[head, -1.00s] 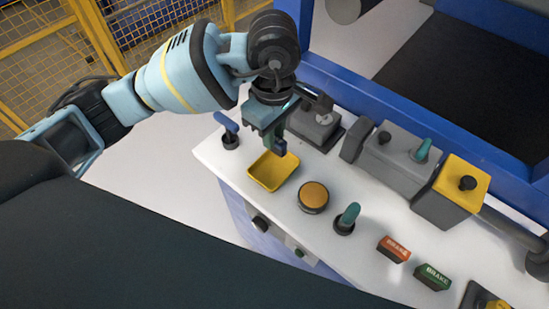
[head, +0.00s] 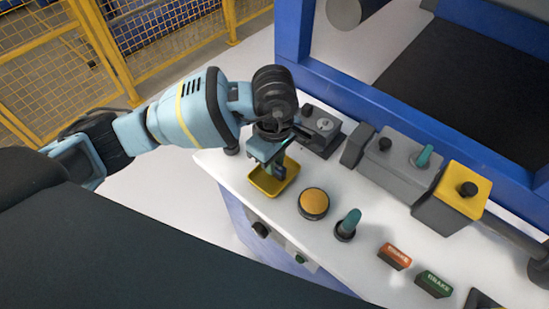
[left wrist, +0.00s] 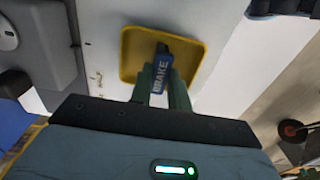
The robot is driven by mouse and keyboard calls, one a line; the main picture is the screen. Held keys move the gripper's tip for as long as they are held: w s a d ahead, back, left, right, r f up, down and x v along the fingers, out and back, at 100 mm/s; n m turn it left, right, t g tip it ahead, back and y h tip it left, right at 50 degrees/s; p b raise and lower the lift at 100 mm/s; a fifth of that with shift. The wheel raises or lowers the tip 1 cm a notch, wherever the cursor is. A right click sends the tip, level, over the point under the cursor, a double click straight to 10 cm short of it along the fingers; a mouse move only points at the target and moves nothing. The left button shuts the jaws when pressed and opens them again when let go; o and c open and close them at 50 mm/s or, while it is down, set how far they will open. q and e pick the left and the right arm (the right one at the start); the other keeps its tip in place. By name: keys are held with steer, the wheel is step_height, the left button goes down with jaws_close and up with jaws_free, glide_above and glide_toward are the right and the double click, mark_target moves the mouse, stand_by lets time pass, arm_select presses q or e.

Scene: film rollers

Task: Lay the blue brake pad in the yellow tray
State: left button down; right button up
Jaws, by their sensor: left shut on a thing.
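The yellow tray (head: 266,190) sits at the left end of the white console top in the head view. It also shows in the left wrist view (left wrist: 201,48). My left gripper (head: 274,168) points down over the tray in the head view. In the left wrist view its fingers (left wrist: 161,84) are shut on the blue brake pad (left wrist: 160,76), which carries the word BRAKE and appears in front of the tray. I cannot tell whether the pad touches the tray floor. In the head view the gripper mostly hides the pad. My right gripper is not in view.
Grey control boxes (head: 390,165) and a yellow-topped box (head: 463,185) stand behind. Yellow fencing (head: 60,60) is at the back left.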

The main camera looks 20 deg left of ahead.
arm_select(q)
steer(key=shift+f, duration=0.15)
steer(key=c, duration=1.3)
jaws_free()
step_height(320, 180, up, 12)
steer(key=shift+r, duration=0.2)
